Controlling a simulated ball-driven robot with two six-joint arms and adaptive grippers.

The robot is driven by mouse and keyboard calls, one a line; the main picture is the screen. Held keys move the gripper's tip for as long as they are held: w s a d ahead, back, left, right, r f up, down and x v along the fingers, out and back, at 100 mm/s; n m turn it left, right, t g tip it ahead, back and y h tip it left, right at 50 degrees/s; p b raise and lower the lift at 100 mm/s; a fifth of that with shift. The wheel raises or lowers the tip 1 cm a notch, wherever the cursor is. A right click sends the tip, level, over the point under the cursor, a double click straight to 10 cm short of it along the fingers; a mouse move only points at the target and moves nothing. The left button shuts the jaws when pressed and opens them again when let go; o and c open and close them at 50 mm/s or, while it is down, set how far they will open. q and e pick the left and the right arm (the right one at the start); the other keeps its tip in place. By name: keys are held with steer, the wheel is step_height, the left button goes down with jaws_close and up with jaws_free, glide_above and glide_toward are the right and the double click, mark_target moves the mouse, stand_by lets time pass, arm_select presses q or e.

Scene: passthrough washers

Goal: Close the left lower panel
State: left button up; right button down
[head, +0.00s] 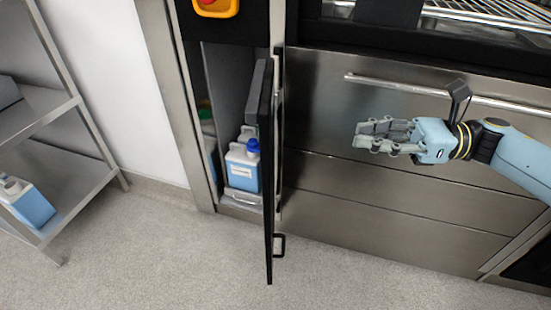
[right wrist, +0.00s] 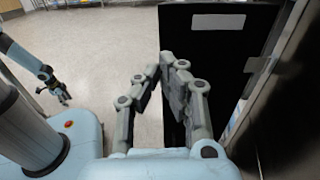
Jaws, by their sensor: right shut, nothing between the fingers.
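The left lower panel (head: 267,190) is a narrow black door. It stands open, seen almost edge-on in the head view, jutting out from the cabinet. Its black handle (head: 279,245) shows low on its right side. In the right wrist view a black panel (right wrist: 200,60) with a pale label fills the upper middle, beyond my fingers. My right gripper (head: 362,136) is shut and empty, right of the panel and apart from it in the head view; it also shows in the right wrist view (right wrist: 160,65). My left gripper (right wrist: 62,97) is small at the left of that view, its fingers unclear.
Blue-and-white jugs (head: 242,170) stand inside the open compartment. Steel drawer fronts (head: 330,185) and a long bar handle (head: 400,87) lie to the right. A steel shelf (head: 60,165) with another jug (head: 28,205) stands at left. The floor (head: 170,260) before the cabinet is clear.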

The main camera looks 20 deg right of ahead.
steer(key=x, duration=1.4)
steer(key=shift+w+d, duration=0.15)
steer(key=shift+w, duration=0.2)
